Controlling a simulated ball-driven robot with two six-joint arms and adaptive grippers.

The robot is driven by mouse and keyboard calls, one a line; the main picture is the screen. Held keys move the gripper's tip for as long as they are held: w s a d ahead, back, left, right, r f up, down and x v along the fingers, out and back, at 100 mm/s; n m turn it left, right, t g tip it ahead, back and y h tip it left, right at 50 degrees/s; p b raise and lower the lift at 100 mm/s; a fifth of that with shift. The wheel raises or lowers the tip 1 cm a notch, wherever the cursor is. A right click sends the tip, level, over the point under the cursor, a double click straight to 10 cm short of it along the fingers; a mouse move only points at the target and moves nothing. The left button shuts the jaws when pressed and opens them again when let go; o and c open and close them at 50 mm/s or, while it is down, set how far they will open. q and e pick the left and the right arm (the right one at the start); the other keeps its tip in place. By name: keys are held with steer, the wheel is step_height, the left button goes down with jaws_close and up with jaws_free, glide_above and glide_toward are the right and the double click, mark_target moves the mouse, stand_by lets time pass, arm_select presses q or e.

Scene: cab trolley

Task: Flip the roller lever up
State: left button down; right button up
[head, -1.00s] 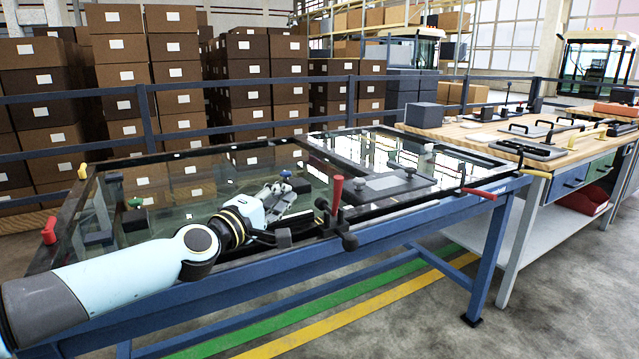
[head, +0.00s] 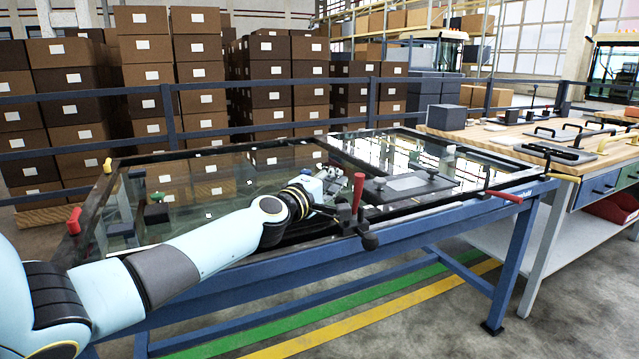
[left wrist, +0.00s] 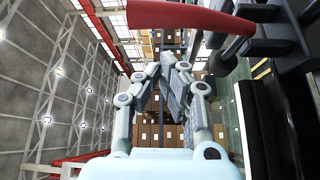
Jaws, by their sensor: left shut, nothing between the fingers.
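A red-handled lever (head: 357,191) stands upright at the front edge of the glass-topped frame (head: 420,225). A second red lever (head: 505,196) lies nearly flat at the frame's right corner. No label shows which is the roller lever. My left gripper (head: 338,174) is just left of the upright red handle, above the glass, and partly hidden by its own wrist. In the left wrist view my left gripper (left wrist: 181,66) is shut and empty. A red handle (left wrist: 185,18) crosses the top of that view, close to the fingers; I cannot tell whether they touch. My right gripper is out of view.
A dark plate with knobs (head: 410,185) sits right of the upright lever. Red (head: 73,220), yellow (head: 107,165) and green (head: 157,197) handles are at the frame's left. A wooden workbench (head: 520,140) stands to the right. Stacked boxes (head: 150,75) stand behind a blue railing.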

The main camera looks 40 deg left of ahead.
mark_target(357, 194)
arm_select(q)
steer(key=shift+s+d+r, duration=0.1)
steer(key=shift+s+d, duration=0.1)
steer(key=shift+d, duration=0.4)
steer(key=shift+s+d, duration=0.15)
steer(key=shift+d, duration=0.45)
